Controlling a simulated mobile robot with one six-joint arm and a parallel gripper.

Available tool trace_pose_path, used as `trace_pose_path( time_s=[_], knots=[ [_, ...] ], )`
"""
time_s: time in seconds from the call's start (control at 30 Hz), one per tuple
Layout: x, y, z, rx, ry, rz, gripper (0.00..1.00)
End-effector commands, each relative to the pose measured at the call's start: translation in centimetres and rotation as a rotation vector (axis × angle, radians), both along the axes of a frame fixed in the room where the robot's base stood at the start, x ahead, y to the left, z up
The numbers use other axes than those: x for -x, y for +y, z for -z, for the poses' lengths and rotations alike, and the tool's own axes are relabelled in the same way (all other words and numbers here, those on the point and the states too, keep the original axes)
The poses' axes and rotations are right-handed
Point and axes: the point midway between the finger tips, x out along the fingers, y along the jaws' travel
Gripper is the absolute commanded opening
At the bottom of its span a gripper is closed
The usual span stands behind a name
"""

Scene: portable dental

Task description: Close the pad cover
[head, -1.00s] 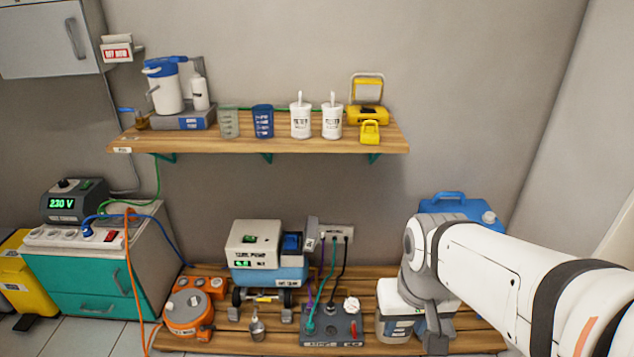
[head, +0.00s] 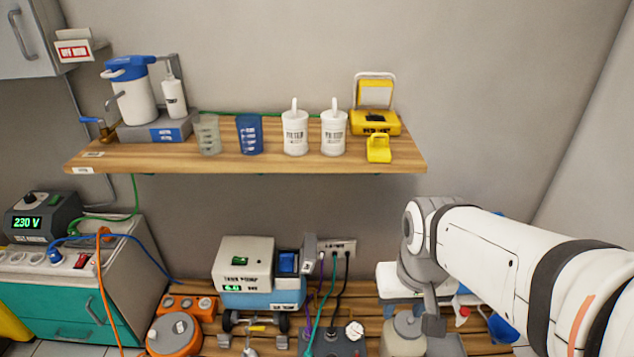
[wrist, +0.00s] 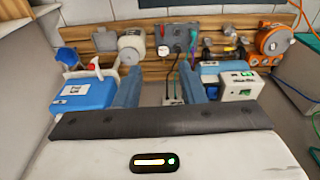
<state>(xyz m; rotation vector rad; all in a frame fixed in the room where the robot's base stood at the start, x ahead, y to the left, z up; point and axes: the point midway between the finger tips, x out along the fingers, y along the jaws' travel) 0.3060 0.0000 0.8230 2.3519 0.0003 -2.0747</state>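A yellow case (head: 375,122) stands at the right end of the wooden wall shelf. Its pale, framed cover (head: 375,91) is raised upright at the back, so the case is open; I take this as the pad cover. A small yellow block with a handle (head: 379,148) sits in front of it. In the wrist view my gripper (wrist: 161,72) shows two blue-grey fingers spread apart with nothing between them. In the head view my arm is at the lower right, below the shelf and apart from the case. The fingers cannot be made out there.
White filter canisters (head: 295,132) stand left of the case, with a blue cup (head: 249,134) beyond them. The shelf's front edge (head: 250,165) lies above my arm. A pump unit (head: 247,265) and cables fill the lower bench. The wall right of the shelf is clear.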

Motion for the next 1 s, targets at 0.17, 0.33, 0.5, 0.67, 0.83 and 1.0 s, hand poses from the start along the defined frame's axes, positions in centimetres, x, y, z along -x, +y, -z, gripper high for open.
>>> trace_pose_path(
  time_s=[0.17, 0.33, 0.5, 0.67, 0.83, 1.0],
  knots=[
    [0.0, 0.0, 0.0, 0.000, 0.000, 0.000, 0.36],
    [0.0, 0.0, 0.0, 0.000, 0.000, 0.000, 0.38],
    [-0.7, 0.3, 0.5, -0.025, 0.032, 0.029, 0.44],
    [-3.3, 0.9, 2.2, -0.118, 0.146, 0.144, 0.44],
    [-7.7, 2.7, 5.2, -0.264, 0.321, 0.310, 0.44],
    [-12.4, 4.3, 8.9, -0.415, 0.496, 0.472, 0.44]
  ],
)
